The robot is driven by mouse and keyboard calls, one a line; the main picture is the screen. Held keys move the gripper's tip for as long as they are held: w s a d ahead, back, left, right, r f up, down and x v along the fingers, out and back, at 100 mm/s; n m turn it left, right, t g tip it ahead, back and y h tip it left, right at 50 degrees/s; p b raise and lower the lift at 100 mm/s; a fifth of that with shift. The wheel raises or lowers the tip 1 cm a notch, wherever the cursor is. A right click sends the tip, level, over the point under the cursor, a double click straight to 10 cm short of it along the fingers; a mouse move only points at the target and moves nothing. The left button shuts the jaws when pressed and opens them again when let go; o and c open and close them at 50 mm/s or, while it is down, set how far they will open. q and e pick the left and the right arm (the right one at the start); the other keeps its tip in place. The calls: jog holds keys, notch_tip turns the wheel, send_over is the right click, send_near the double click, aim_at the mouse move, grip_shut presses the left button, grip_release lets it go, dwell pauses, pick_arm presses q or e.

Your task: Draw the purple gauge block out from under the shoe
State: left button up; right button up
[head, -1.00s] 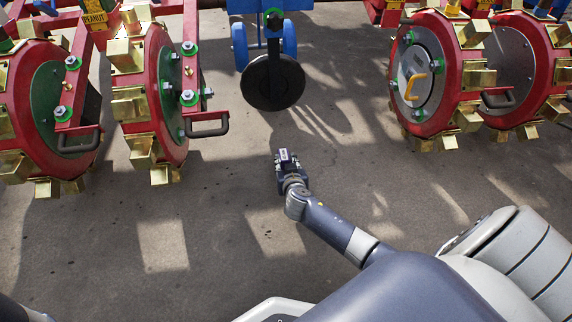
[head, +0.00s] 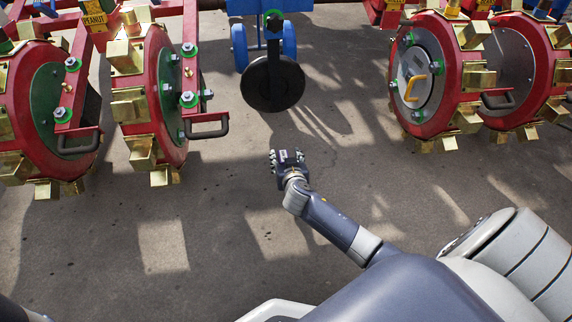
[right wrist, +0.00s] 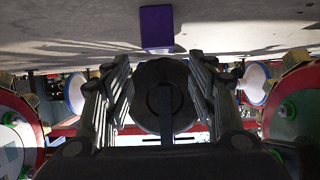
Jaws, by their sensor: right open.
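A purple block (right wrist: 157,27) shows against the concrete at the top of the right wrist view, where the ground appears overhead. Its lower end comes close to a dark round disc (right wrist: 165,72); I cannot tell whether they touch. No separate shoe can be made out. My right gripper (head: 287,157) is low over the ground, on the near side of the black disc wheel (head: 273,84) in the head view. It is open and empty, its fingers wide apart in the right wrist view (right wrist: 164,95). The block cannot be made out in the head view. My left gripper is out of view.
Red wheels with brass blocks stand at the left (head: 151,90) and right (head: 437,75), with black handles sticking out. Two blue wheels (head: 240,47) flank the black disc. The concrete (head: 220,215) around my right gripper is clear.

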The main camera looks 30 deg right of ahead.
notch_tip(320, 180, up, 7)
jog(key=shift+s+f, duration=0.1)
jog(key=shift+f, duration=0.05)
dwell(0.6)
